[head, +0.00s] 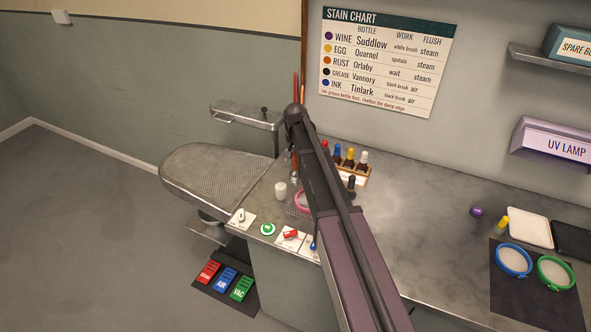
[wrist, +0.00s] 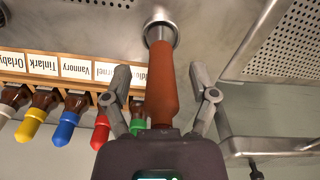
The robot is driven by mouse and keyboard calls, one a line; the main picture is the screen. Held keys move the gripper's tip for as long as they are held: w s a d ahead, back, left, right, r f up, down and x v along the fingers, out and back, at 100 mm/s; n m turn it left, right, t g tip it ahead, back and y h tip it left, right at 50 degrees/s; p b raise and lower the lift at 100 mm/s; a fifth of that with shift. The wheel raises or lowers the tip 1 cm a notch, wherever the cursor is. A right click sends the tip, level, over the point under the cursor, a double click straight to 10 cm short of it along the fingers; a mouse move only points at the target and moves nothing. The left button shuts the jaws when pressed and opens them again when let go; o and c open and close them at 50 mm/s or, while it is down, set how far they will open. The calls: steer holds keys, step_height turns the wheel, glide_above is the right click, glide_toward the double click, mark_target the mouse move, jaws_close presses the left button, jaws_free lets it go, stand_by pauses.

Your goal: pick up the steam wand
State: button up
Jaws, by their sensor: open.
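The steam wand (wrist: 161,88) shows in the wrist view as an orange-brown handle, with its far end at a round metal collar (wrist: 161,34). My gripper (wrist: 160,82) is open, with one finger on each side of the handle. A gap shows between each finger and the handle. The handle's near end is hidden behind the gripper's body. In the head view my arm covers the gripper, and only a thin orange-brown strip shows beside the arm, which may be part of the wand.
A wooden rack (wrist: 60,86) of labelled bottles with coloured caps stands close to the left finger in the wrist view. A perforated metal board (head: 222,175) lies left of my arm.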

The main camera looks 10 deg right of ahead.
steer(key=shift+f, duration=0.3)
steer(key=shift+c, duration=0.2)
jaws_close()
